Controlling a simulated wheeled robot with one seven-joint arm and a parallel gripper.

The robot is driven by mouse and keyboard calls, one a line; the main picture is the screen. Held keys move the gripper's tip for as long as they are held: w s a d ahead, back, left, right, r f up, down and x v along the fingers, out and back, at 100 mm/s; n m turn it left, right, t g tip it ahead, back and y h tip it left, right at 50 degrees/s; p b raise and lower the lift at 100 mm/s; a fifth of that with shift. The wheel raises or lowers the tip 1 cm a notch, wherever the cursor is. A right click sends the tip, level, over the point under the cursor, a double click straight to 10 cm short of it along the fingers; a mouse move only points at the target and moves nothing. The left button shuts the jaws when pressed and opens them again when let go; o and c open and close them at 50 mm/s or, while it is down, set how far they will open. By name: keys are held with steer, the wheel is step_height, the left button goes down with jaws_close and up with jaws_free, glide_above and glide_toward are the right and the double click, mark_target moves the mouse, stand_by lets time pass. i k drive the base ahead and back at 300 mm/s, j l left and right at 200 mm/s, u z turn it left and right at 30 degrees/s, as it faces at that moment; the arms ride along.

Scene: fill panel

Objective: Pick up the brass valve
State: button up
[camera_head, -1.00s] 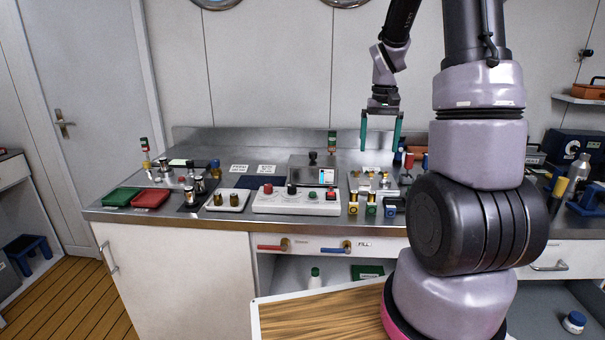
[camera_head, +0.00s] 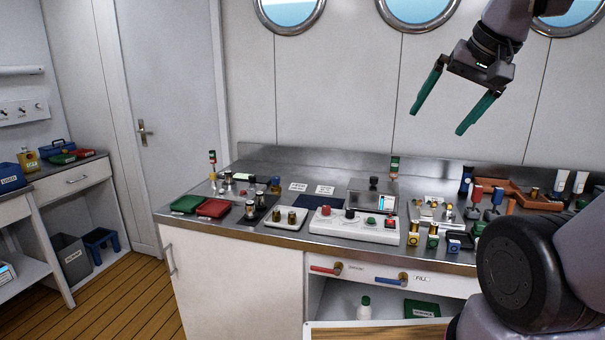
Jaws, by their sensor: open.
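My gripper (camera_head: 437,122) is open and empty, with two green fingers pointing down and left. It is high in front of the white wall, well above the steel counter (camera_head: 335,164). I cannot tell for certain which small part is the brass valve. Two small brass-coloured pieces (camera_head: 291,217) stand upright on a white tray (camera_head: 268,222) at the middle left. Several brass and metal fittings (camera_head: 447,210) sit on a plate further right, too small to make out.
A white panel with coloured knobs (camera_head: 352,226) lies between the tray and the yellow pieces. Green (camera_head: 188,203) and red (camera_head: 212,208) trays are at the left. A steel box with a display (camera_head: 372,196) stands behind the panel.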

mark_target(534, 194)
steer(key=z, duration=1.3)
steer(key=i+j+u, duration=0.15)
steer(key=u, duration=0.2)
steer(key=i+l+u, duration=0.15)
steer(key=u, duration=0.15)
steer(key=i+l+u, duration=0.1)
steer(key=l+u, duration=0.2)
steer(key=i+l+u, duration=0.1)
steer(key=l+u, duration=0.15)
steer(key=l, duration=0.1)
